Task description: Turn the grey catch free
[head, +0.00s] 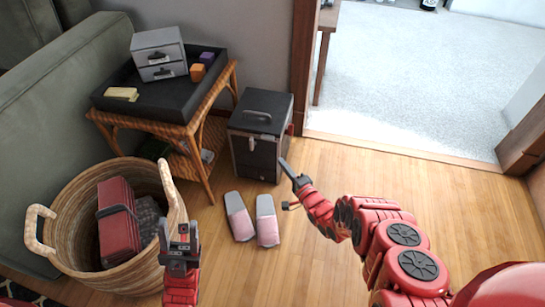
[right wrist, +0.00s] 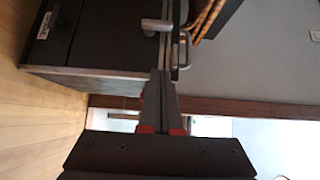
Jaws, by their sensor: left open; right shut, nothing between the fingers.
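A black box (head: 259,155) with a lid and a top handle stands on the floor beside the wicker side table. The grey catch (head: 251,143) is a small light piece on its front, near the lid seam. In the right wrist view the catch (right wrist: 157,26) shows as a pale grey lever across the box's dark front. My right gripper (head: 286,167) is shut and empty, at the box's right side; its fingertips (right wrist: 161,74) appear close to the catch, but contact cannot be told. My left gripper (head: 181,228) is open and empty, in front of the basket.
A wicker basket (head: 72,212) with a red case (head: 118,218) stands at left. A pair of grey and pink slippers (head: 240,217) lies before the box. The wicker table holds a black tray (head: 178,108) with small things. Wooden floor is clear at right, by the doorway.

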